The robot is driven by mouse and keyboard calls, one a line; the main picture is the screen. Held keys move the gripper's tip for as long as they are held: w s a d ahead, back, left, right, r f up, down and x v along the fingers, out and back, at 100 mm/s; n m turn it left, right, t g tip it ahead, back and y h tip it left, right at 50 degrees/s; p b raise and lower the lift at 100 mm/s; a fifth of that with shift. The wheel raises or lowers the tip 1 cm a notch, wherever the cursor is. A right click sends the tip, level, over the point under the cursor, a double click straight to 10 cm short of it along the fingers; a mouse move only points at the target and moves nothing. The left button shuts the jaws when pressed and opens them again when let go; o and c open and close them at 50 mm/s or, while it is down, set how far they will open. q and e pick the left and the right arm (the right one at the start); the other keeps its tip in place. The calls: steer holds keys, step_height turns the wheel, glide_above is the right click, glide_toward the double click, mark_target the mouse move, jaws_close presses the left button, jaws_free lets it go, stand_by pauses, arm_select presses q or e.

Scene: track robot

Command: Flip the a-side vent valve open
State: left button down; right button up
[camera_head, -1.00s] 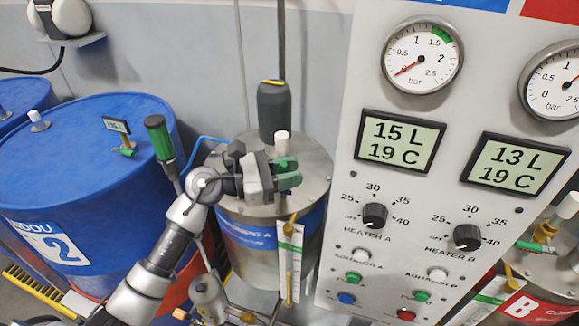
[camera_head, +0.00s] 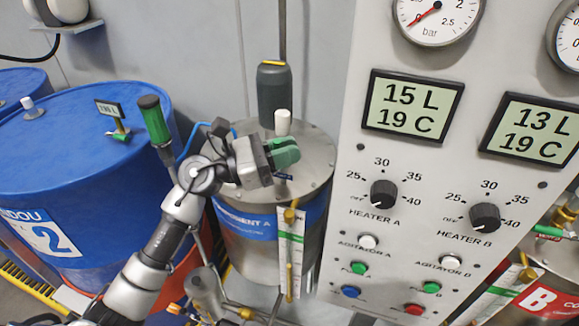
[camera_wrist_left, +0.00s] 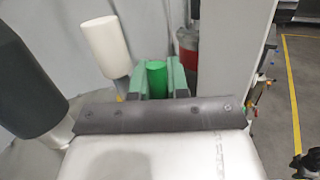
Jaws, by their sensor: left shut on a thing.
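My left gripper (camera_head: 284,154) reaches over the lid of the component A tank (camera_head: 318,172), with its pale green fingers close together. In the left wrist view the fingers (camera_wrist_left: 157,80) are shut on a bright green handle (camera_wrist_left: 157,78), which fits the a-side vent valve. In the head view the fingers hide most of this valve, so its angle cannot be told. A white cylinder (camera_head: 282,122) stands on the lid just behind the fingers; it also shows in the left wrist view (camera_wrist_left: 105,45).
A dark grey motor (camera_head: 274,92) rises behind the white cylinder. The control panel (camera_head: 345,150) stands close to the right of my gripper. A blue drum (camera_head: 60,170) is at the left. A green-handled tool or lever (camera_head: 154,120) stands beside my left arm.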

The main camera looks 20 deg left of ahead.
arm_select(q)
steer(key=shift+a+r+n+t+b, duration=0.1)
steer(key=shift+a+n+t+b, duration=0.15)
steer(key=shift+n+b, duration=0.2)
arm_select(e)
step_height(320, 180, down, 2)
arm_select(q)
steer(key=c, duration=1.4)
jaws_free()
